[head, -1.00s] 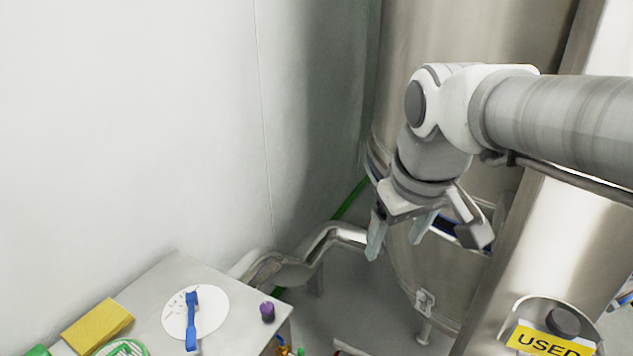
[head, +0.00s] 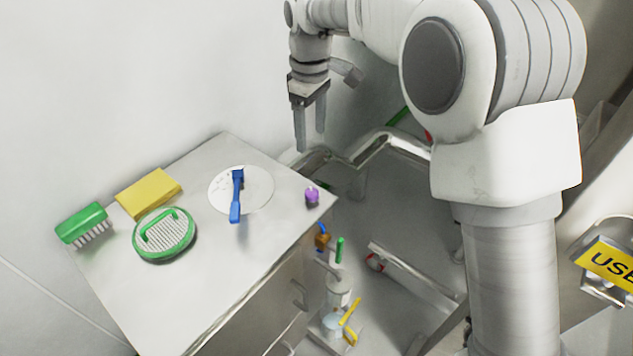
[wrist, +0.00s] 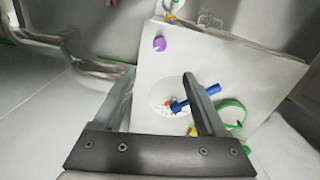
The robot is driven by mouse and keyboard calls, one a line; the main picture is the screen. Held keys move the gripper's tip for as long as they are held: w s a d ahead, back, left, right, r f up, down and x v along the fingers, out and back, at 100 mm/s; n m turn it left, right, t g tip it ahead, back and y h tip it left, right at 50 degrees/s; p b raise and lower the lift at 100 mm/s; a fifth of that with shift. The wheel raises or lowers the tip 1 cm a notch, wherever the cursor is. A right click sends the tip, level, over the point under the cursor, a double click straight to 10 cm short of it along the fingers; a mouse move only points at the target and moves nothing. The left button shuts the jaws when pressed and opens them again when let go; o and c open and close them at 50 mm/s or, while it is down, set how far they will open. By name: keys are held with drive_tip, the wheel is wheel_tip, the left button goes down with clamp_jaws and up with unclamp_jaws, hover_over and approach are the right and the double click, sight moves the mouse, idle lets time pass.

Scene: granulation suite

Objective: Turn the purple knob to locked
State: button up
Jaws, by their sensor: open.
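The purple knob (head: 311,195) sits at the right corner of the grey cabinet top (head: 215,290). It also shows in the wrist view (wrist: 159,44), near the upper corner of the pale top. Its marking, and so its locked or unlocked setting, is too small to read. My gripper (head: 310,140) is open and empty, with its fingers pointing down. In the head view it hangs above the knob in the picture, clearly apart from it. In the wrist view the knob lies beyond the fingertips (wrist: 158,78), between their lines.
A white disc (head: 258,200) with a blue tool (head: 236,205) on it lies left of the knob. A yellow sponge (head: 149,192), a green-rimmed round brush (head: 164,235) and a green brush (head: 83,225) lie further left. Metal pipes (head: 370,150) run behind the cabinet; a wall stands behind.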

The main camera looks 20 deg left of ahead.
sight(312, 192)
wheel_tip(312, 192, down, 17)
drive_tip(key=b, duration=0.3)
drive_tip(key=shift+f, duration=0.15)
clamp_jaws()
idle(0.3)
